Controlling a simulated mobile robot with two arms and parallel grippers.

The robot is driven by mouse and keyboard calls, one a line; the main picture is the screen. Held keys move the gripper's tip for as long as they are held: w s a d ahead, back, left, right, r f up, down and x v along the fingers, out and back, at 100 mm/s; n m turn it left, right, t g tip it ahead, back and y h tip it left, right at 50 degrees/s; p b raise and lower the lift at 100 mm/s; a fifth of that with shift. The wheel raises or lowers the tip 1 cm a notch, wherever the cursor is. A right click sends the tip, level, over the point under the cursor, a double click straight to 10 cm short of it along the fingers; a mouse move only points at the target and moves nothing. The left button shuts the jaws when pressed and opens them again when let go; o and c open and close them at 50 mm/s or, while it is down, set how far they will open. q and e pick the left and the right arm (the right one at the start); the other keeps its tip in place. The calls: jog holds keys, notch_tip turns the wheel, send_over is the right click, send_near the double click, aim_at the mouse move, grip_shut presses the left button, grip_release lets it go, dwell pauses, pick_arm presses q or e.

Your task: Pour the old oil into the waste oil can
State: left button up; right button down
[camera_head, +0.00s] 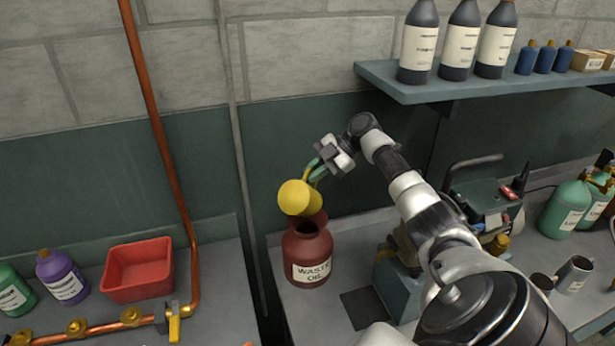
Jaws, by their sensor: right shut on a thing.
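A red-brown can (307,254) labelled "WASTE OIL" stands upright on the counter, with a wide neck at its top. My right gripper (318,170) is above and slightly right of the can's mouth. It is shut on a yellow cup (296,197), which is strongly tilted over the can's mouth. The grip is at the cup's upper right side, where green finger parts show. I cannot see inside the cup or whether oil runs from it. My left gripper is not in view.
A machine (480,205) stands right of the can, behind my right arm. A shelf (430,92) with dark bottles (418,45) is above. A red tray (138,270) and purple bottle (61,277) are at left. A copper pipe (165,150) runs down the wall. A metal mug (573,274) is at right.

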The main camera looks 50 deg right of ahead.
jog(key=shift+w+d+f+m+y+b, duration=0.1)
jog(key=shift+d+f+m+y+b, duration=0.25)
jog(key=shift+b, duration=0.65)
jog(key=shift+w+d+f+m+y+b, duration=0.15)
jog(key=shift+d+y+b, duration=0.4)
jog(key=shift+b, duration=0.4)
jog(key=shift+r, duration=0.1)
jog(key=shift+s, duration=0.1)
jog(key=shift+p, duration=0.3)
